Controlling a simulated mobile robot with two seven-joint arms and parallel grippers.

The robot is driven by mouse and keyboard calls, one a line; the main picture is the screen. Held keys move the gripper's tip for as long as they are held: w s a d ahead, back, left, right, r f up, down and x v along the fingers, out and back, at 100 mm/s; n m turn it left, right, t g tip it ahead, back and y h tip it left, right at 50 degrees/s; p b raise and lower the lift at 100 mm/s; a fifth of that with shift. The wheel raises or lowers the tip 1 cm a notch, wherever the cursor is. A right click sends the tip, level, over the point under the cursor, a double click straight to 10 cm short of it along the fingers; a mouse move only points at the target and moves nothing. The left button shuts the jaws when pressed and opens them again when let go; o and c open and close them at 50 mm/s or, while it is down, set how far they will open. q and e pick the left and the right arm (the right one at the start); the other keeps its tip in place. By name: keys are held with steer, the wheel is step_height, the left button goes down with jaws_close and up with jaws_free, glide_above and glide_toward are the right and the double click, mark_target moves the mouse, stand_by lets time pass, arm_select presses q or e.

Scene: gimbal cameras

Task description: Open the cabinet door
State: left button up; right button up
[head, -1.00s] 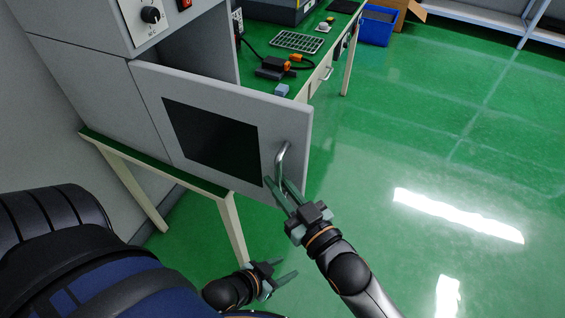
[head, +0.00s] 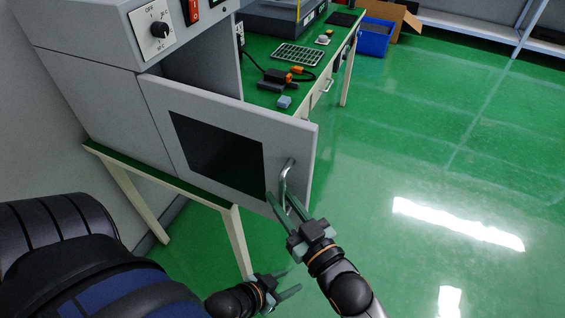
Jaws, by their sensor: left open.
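The grey cabinet door (head: 222,108) with a dark window panel (head: 215,150) stands swung out from the cabinet (head: 92,100), leaving a gap into the interior (head: 200,68). Its curved metal handle (head: 289,170) is near the free edge at the right. My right gripper (head: 281,197) is at the lower part of the handle, its green fingers spread apart on either side of it; exact contact is unclear. My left gripper (head: 290,279) is open and empty, below the door and away from it.
A green-topped workbench (head: 262,52) with a tray (head: 298,55), a black-and-orange tool (head: 277,78) and a small blue block (head: 284,102) stands behind the door. A blue bin (head: 373,40) is farther back. The green floor (head: 400,150) at the right is clear.

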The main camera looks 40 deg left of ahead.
steer(key=shift+o, duration=1.4)
steer(key=shift+f, duration=0.1)
steer(key=b+v, duration=0.1)
steer(key=v, duration=1.1)
steer(key=shift+d, duration=0.25)
steer(key=shift+s, duration=0.1)
